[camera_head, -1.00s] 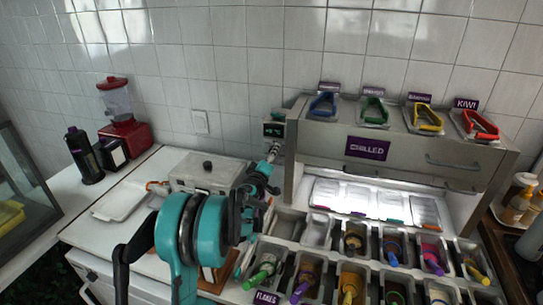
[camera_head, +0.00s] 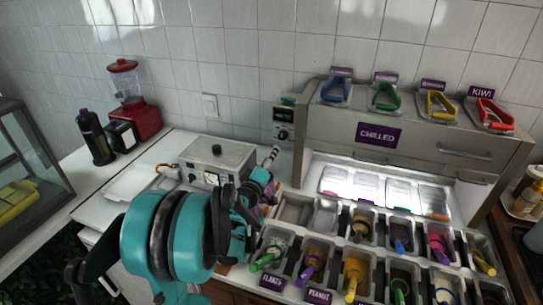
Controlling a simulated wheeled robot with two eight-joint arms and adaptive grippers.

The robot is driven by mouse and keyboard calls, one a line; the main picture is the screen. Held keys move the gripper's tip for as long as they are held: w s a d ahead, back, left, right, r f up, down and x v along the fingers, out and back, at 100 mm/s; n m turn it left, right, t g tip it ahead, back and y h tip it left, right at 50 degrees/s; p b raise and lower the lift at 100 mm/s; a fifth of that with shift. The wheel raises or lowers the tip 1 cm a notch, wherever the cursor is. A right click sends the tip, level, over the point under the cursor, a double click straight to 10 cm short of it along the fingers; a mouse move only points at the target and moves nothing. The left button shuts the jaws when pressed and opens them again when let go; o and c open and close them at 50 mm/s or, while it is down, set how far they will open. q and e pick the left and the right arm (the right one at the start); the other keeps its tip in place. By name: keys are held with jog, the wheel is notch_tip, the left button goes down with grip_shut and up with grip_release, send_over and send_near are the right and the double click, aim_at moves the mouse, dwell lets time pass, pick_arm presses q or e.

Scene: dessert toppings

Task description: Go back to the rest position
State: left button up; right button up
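My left arm, teal and black, rises from the bottom left. Its large teal joint hides part of the counter. My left gripper (camera_head: 262,180) is beyond that joint, in front of the right side of the steel lidded box (camera_head: 216,158). The wrist and joint largely hide its fingers, so I cannot tell whether it is open or holds anything. A thin grey piece (camera_head: 271,156) sticks up beyond it; I cannot tell what it is. My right gripper is not in view.
Topping bins with coloured handles (camera_head: 311,263) fill the lower right, below the steel CHILLED cabinet (camera_head: 425,150). A red blender (camera_head: 136,120), a dark bottle (camera_head: 95,137) and a white tray (camera_head: 128,182) stand on the left. A glass case (camera_head: 30,150) is at the far left.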

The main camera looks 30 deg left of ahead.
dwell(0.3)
pick_arm(q)
jog(key=s+d+m+g+h, duration=0.25)
jog(key=d+m, duration=0.25)
jog(key=d, duration=0.5)
jog(key=s+d+m+g+h, duration=0.1)
jog(key=s+d+m+h, duration=0.3)
jog(key=d, duration=0.7)
jog(key=s+d+f+m+g+y, duration=0.1)
jog(key=s+f+m+g, duration=0.1)
jog(key=s, duration=0.8)
jog(key=s+d+f+m+g+y, duration=0.1)
jog(key=s+f+g, duration=0.4)
jog(key=s, duration=0.5)
jog(key=d+f+m, duration=0.1)
jog(key=m, duration=0.1)
jog(key=shift+d+m, duration=0.3)
jog(key=shift+f+y, duration=0.1)
jog(key=shift+y, duration=0.15)
